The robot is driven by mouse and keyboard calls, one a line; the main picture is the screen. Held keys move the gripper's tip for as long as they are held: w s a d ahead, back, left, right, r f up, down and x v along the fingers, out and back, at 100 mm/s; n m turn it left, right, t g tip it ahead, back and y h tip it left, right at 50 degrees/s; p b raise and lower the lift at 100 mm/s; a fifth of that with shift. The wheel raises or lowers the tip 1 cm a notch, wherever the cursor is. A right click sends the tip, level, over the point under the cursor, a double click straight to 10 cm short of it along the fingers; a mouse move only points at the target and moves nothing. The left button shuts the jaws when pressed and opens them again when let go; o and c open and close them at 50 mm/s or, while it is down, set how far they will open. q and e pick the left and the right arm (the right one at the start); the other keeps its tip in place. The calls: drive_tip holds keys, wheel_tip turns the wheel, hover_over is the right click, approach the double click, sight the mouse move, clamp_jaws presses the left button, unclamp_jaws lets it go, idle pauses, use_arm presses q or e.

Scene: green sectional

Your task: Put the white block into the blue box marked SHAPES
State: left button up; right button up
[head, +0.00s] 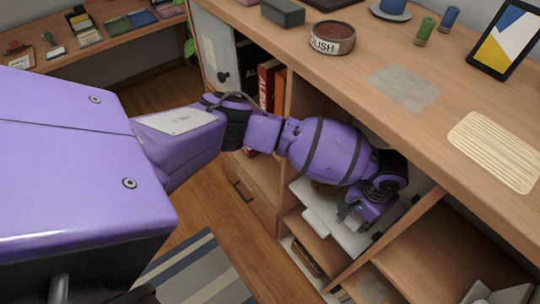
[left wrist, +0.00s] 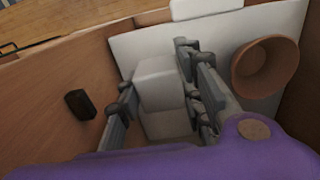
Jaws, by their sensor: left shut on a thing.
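The white block (left wrist: 157,85) shows in the left wrist view between the two fingers of my left gripper, which is shut on it. In the head view my left gripper (head: 354,218) is inside an open compartment of the wooden cabinet, low over a white surface (head: 340,236). The block is mostly hidden there by the gripper. I cannot make out a blue box marked SHAPES in either view. My right gripper is not in view.
A brown pot (left wrist: 265,66) stands right of the gripper, close to it. A small dark object (left wrist: 80,104) is on the left wooden surface. Wooden dividers (head: 385,240) bound the compartment. A POLISH tin (head: 331,38) and a picture frame (head: 505,38) stand on the cabinet top.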

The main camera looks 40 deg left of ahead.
sight(356, 220)
use_arm(q)
drive_tip(key=shift+w+d+f, duration=0.2)
drive_tip(key=shift+w+f, duration=0.4)
drive_tip(key=shift+w, duration=0.05)
drive_tip(key=f, duration=0.2)
drive_tip(key=w+f, duration=0.1)
drive_tip(key=f, duration=0.1)
drive_tip(key=shift+f, duration=0.15)
drive_tip(key=o, duration=1.1)
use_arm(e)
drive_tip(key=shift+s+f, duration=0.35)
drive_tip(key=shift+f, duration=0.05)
